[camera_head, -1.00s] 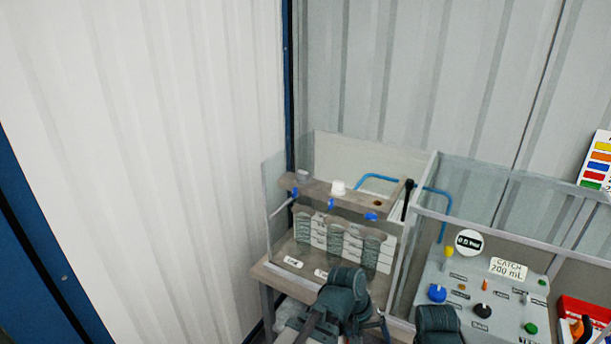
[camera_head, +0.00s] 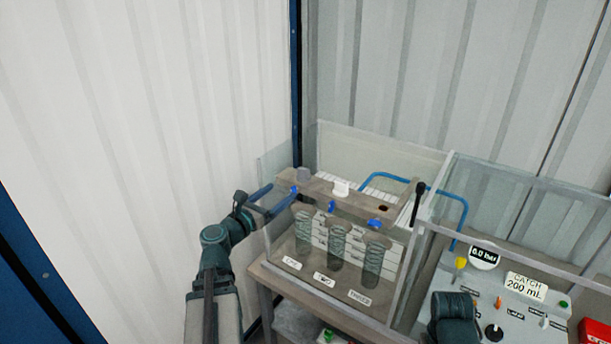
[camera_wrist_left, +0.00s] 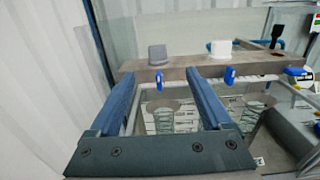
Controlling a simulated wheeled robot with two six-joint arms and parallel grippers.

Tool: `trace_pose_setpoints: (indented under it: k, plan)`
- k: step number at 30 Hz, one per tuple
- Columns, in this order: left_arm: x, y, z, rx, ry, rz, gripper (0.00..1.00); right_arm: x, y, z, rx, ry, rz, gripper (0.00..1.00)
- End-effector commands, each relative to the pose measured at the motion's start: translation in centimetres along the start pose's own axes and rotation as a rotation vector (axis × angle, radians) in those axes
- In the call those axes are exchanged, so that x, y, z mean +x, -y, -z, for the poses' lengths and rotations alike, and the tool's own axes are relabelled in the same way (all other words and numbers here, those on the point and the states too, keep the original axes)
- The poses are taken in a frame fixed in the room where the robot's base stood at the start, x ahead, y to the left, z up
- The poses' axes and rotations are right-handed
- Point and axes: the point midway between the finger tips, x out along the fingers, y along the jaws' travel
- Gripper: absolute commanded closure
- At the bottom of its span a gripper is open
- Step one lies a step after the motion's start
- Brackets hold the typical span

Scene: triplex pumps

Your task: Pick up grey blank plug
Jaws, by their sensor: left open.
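The grey blank plug (camera_head: 303,174) stands upright at the left end of the grey-brown block (camera_head: 358,203). In the left wrist view the plug (camera_wrist_left: 158,54) shows above the block, between the lines of my two blue fingers. My left gripper (camera_head: 284,192) is open and empty, at the left end of the block and just short of the plug. In the left wrist view its fingertips (camera_wrist_left: 166,71) lie just in front of and below the plug. My right gripper does not show.
A white plug (camera_head: 340,187) and an open hole (camera_head: 384,208) are further right on the block. Blue levers (camera_head: 375,223) line its front, above several springs (camera_head: 338,241). Clear panels (camera_head: 385,150) enclose the rig. A control panel (camera_head: 490,300) stands to the right.

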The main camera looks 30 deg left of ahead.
Motion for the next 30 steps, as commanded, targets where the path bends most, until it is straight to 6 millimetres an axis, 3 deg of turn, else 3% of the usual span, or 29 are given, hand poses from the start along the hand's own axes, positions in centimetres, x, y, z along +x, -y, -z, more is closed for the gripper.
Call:
trace_pose_setpoints:
  k: [15,26,30]
  plan:
    - [8.0,0.0,0.1,0.005,-0.002,0.004,0.18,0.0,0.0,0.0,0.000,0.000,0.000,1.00]
    - [8.9,0.0,0.1,0.005,-0.002,0.004,0.18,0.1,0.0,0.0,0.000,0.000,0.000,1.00]
    - [10.2,-0.3,0.3,0.005,-0.002,0.004,0.18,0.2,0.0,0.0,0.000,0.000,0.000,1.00]
